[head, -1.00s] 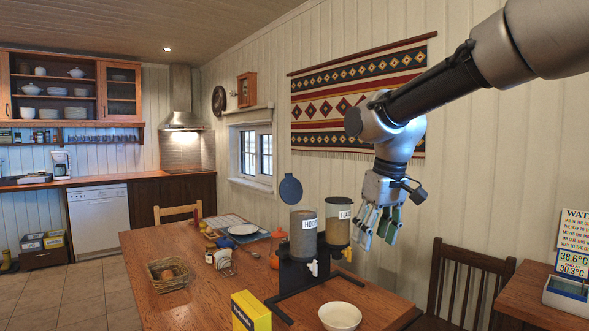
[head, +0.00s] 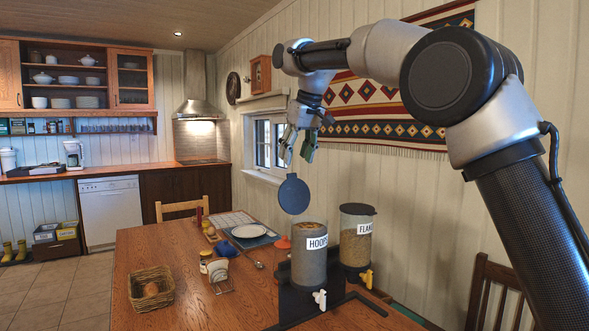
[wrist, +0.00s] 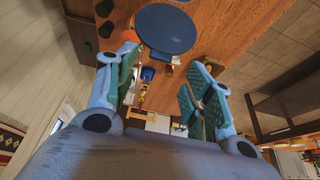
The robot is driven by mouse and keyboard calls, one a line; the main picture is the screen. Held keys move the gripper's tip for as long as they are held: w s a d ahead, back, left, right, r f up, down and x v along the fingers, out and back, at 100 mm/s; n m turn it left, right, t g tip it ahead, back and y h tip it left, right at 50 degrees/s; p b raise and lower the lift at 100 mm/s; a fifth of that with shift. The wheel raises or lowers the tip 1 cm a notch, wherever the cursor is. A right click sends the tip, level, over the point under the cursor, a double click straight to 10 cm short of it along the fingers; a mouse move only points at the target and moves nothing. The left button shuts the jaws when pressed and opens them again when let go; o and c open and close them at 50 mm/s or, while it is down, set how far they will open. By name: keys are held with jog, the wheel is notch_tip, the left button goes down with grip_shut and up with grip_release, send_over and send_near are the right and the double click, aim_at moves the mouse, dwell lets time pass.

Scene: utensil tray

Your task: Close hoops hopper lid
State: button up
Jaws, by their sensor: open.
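The hoops hopper (head: 309,255) is a grey-looking cylinder with a HOOPS label and a white spout, on a black stand on the table. Its round dark lid (head: 294,194) stands open, raised upright at the back of the rim. My gripper (head: 297,160) is open and empty, above and slightly behind the raised lid, fingers pointing down. In the wrist view the lid (wrist: 166,28) is a dark disc beyond the open fingertips (wrist: 160,70), apart from them. The hopper body is not clear in the wrist view.
The flakes hopper (head: 356,240) stands just right, its dark lid shut. A plate (head: 249,231), a blue cup (head: 229,246), a jar (head: 206,261) and a basket (head: 151,288) are on the table (head: 185,245). The wall with the woven hanging (head: 390,100) is behind.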

aim_at(293, 180)
jog(key=x, duration=0.5)
jog(key=shift+f, duration=0.1)
jog(key=shift+c, duration=0.4)
grip_shut()
